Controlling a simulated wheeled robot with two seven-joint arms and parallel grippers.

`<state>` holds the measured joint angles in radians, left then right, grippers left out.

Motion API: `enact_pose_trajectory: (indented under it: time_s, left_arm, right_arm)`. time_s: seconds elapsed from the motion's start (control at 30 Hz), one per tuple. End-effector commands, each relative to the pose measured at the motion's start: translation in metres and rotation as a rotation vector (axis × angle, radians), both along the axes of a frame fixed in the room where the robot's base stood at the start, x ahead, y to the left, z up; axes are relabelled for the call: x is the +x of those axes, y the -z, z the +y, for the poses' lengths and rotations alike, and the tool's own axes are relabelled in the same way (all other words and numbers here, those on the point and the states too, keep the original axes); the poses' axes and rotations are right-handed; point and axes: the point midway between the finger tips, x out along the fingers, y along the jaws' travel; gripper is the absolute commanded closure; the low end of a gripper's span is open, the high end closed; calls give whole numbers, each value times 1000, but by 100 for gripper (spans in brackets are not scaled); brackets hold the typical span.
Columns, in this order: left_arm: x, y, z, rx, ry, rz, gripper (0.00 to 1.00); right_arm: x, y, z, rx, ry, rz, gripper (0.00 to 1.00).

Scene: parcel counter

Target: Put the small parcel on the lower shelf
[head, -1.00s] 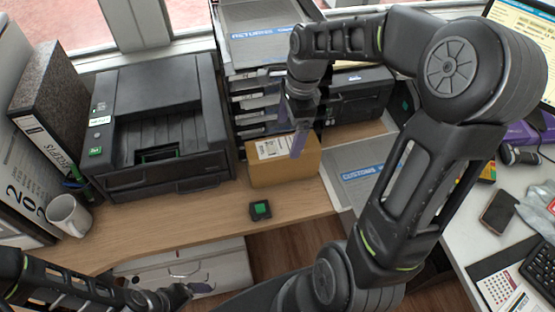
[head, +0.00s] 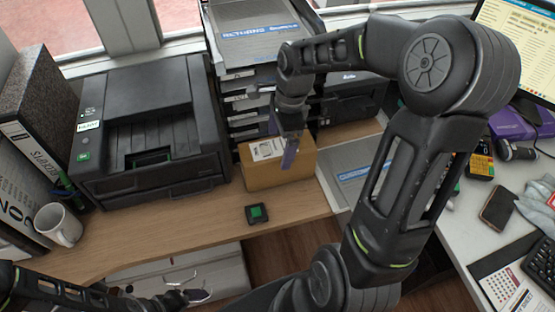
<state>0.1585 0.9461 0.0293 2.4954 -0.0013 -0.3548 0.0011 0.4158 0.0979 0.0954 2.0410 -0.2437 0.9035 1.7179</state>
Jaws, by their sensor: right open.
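The small parcel (head: 262,176), a brown cardboard box with a white label on top, sits on the wooden counter (head: 190,224) in front of the letter-tray stack (head: 243,104). My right gripper (head: 290,152) is open at the parcel's top right. One finger hangs down in front of its near face; the other finger is hard to make out. I cannot tell whether it touches the box. My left gripper (head: 192,297) is low at the bottom edge, apart from the parcel, its jaws unclear. I cannot make out which surface is the lower shelf.
A black printer (head: 150,130) stands left of the parcel, with a white mug (head: 60,224) beside it. A small black device with a green top (head: 257,213) lies near the counter's front edge. A grey customs tray (head: 345,160) lies right of the parcel.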

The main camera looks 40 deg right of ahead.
Motion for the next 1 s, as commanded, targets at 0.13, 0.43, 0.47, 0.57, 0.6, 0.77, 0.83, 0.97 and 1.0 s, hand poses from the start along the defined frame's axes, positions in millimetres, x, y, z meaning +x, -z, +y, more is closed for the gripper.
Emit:
enact_pose_trajectory:
  time_s: [0.13, 0.43, 0.47, 0.57, 0.6, 0.77, 0.83, 0.97, 1.0]
  left_arm:
    - [0, 0, 0, 0, 0, 0, 7]
    - [0, -8, 0, 0, 0, 0, 7]
    - [0, -9, 0, 0, 0, 1, 7]
    - [0, -9, 0, 0, 0, 1, 7]
    - [0, -9, 0, 0, 0, 1, 7]
    - [0, -9, 0, 0, 0, 1, 7]
    - [0, -9, 0, 0, 0, 1, 7]
    - [0, -9, 0, 0, 0, 1, 7]
    - [0, -9, 0, 0, 0, 1, 7]
  right_arm:
    - [0, 0, 0, 0, 0, 0, 4]
    - [1, 26, 7, 3, -1, 6, 4]
    - [2, 30, 8, 3, -2, 4, 4]
    - [3, 44, 9, 1, 0, 4, 4]
    - [3, 47, 10, 1, 1, 3, 4]
    - [4, 51, 10, 0, 0, 0, 4]
    - [4, 51, 10, 0, 0, 0, 4]
    - [4, 51, 10, 0, 0, 0, 4]
    - [4, 51, 10, 0, 0, 0, 4]
